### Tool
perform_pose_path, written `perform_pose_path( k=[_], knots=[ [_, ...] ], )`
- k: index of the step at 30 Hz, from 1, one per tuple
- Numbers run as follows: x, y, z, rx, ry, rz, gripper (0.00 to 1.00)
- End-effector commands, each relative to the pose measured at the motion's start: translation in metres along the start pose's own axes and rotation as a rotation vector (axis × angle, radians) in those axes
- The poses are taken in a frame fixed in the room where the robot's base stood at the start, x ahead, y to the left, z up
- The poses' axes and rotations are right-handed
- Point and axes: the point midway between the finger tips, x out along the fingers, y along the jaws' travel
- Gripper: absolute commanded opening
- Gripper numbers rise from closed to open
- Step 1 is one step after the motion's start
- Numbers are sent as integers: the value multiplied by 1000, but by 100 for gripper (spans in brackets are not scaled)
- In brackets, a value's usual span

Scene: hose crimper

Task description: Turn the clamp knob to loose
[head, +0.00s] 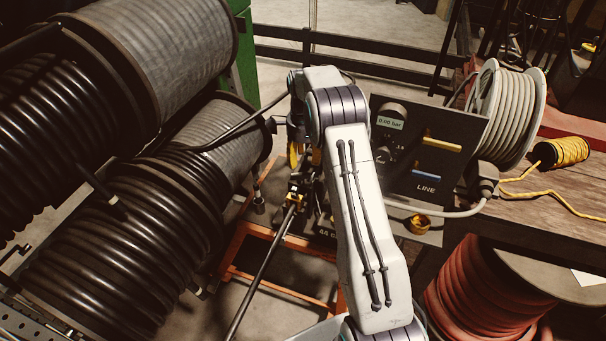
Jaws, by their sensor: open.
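The crimper (293,200), with black and yellow parts, stands low in the middle, and a black hose runs up to it from the bottom. My arm hides much of it, and I cannot make out the clamp knob clearly. My gripper (297,148) shows only in part as dark shapes left of my arm, pointing down above the crimper. It is open, and I see nothing held in it. Its fingertips are hard to tell from the dark parts behind, and I cannot tell whether they touch anything.
A grey panel (455,132) with a "0.00 bar" display, yellow and blue bars and a brass fitting (419,224) stands right of my arm. Large black hose reels (130,240) crowd the left. A wooden bench (560,200) with a hose reel (510,115) is at right.

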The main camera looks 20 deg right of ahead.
Motion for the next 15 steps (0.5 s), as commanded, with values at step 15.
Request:
perform_pose_path(
  k=[15],
  knots=[
    [51, 0, 0, 27, 0, 0, 48]
  ],
)
